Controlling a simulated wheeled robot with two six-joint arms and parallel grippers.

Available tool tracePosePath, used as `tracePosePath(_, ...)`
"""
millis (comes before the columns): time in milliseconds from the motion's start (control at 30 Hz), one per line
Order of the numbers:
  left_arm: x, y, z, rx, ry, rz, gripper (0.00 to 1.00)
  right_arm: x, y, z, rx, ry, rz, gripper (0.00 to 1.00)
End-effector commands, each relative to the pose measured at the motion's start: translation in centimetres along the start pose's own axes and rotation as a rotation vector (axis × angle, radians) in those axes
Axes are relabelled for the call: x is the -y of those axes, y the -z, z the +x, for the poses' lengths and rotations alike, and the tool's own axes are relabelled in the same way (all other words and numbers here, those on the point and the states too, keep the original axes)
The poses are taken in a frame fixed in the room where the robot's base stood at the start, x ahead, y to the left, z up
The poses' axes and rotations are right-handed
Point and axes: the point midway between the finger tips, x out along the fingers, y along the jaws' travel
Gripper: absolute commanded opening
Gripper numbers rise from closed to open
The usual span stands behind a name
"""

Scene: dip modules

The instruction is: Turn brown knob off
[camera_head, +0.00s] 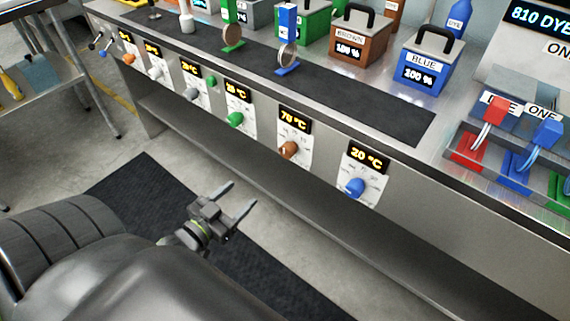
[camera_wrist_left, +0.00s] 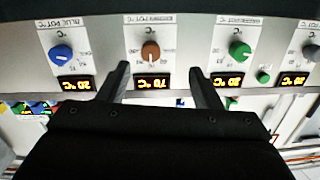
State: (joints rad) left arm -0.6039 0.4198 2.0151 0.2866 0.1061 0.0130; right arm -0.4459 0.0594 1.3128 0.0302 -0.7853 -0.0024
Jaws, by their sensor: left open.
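The brown knob (camera_head: 289,149) is on a white dial plate on the front panel of the bench, under a display reading 70 °C. In the left wrist view the brown knob (camera_wrist_left: 151,50) appears upside down, beyond and between my open fingers. My left gripper (camera_head: 242,197) is open and empty, in front of and below the panel, apart from the knob. Its two fingers also show in the left wrist view (camera_wrist_left: 158,82). My right gripper is not in view.
A blue knob (camera_head: 355,187) at 20 °C is to the right, and a green knob (camera_head: 235,119) to the left. More knobs continue left. A lower shelf (camera_head: 330,221) runs below the panel. A brown pot (camera_head: 358,46) and blue pot (camera_head: 423,72) stand on the bench.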

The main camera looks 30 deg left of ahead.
Motion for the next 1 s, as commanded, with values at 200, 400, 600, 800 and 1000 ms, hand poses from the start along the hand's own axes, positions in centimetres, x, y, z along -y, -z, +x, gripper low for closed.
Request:
tracePosePath(200,-1.0,2.5,0.0,-0.076,-0.03,-0.006,0.59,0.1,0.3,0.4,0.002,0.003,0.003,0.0)
tracePosePath(400,-1.1,2.8,2.3,-0.082,-0.03,-0.007,0.59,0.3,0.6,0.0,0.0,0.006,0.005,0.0)
tracePosePath(600,-1.2,3.0,5.9,-0.081,-0.03,-0.005,0.59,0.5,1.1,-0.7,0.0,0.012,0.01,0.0)
tracePosePath(800,-1.3,3.2,9.5,-0.079,-0.03,-0.006,0.59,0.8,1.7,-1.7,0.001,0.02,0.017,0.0)
tracePosePath(1000,-1.4,3.5,13.1,-0.079,-0.03,-0.006,0.59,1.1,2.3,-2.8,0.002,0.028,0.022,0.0)
